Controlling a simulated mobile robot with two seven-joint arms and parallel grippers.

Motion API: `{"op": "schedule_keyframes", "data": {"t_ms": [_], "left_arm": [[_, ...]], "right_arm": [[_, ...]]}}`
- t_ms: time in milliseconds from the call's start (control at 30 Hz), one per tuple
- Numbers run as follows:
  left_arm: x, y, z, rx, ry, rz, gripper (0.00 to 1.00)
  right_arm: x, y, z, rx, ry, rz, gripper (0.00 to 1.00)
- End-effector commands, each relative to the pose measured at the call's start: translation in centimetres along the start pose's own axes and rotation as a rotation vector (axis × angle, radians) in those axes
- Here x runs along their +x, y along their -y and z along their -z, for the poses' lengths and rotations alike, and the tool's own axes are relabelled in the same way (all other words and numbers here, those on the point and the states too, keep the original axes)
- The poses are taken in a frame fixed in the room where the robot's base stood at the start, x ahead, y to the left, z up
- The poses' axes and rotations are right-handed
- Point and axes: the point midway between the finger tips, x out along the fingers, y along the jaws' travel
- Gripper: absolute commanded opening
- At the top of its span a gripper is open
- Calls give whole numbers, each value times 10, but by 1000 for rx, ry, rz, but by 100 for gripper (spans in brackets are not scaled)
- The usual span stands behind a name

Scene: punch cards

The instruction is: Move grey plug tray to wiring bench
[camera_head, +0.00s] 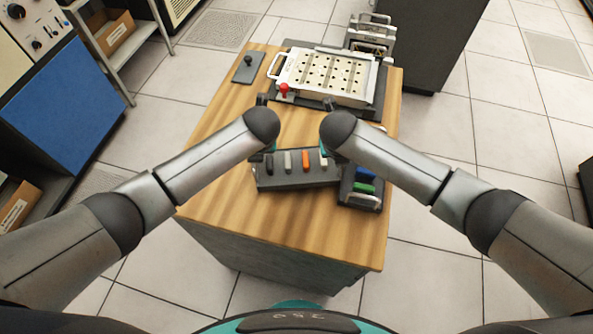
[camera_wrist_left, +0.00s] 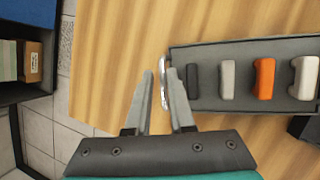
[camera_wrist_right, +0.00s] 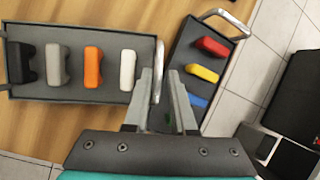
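The grey plug tray (camera_head: 300,181) lies on the wood-topped table (camera_head: 235,215) and holds a black, a grey, an orange and a white plug. Its left end shows in the left wrist view (camera_wrist_left: 225,50) and its right end in the right wrist view (camera_wrist_right: 70,92). My left gripper (camera_wrist_left: 161,78) is open, its fingers on either side of the left handle (camera_wrist_left: 163,92). My right gripper (camera_wrist_right: 160,75) is open, its fingers on either side of the right handle (camera_wrist_right: 159,62). In the head view my forearms hide both grippers' fingertips. I cannot tell which furniture is the wiring bench.
A smaller dark tray (camera_head: 360,199) with coloured plugs stands close to the right of the grey tray. Behind lies a perforated metal panel (camera_head: 328,76) with a red knob. A dark cabinet (camera_head: 425,40) stands behind the table. The table's front left is clear.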

Motion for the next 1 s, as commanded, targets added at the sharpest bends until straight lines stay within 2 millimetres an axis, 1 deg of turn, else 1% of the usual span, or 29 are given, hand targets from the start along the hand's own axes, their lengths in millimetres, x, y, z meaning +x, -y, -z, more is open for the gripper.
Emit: {"op": "schedule_keyframes", "data": {"t_ms": [33, 167, 200, 600, 733, 867, 1000], "left_arm": [[0, -1, -1, 0, 1, -2, 26], [0, -1, -1, 0, 1, -2, 41], [0, -1, -1, 0, 1, -2, 42], [-1, -1, -1, 0, 2, -1, 42], [-5, -1, -1, 0, 3, 0, 42], [-16, -1, -2, 1, 4, -1, 42], [-37, 0, -2, 0, 5, 1, 42]], "right_arm": [[0, 2, -1, 1, 1, 3, 27], [0, 2, -1, 1, 1, 3, 41], [0, 1, -1, 1, 1, 3, 42], [-1, 1, -1, 0, 1, 2, 42], [-1, 1, -1, 0, 1, 2, 42], [-1, 1, -1, 0, 1, 2, 42], [-1, 1, -1, 0, 1, 2, 42]]}}
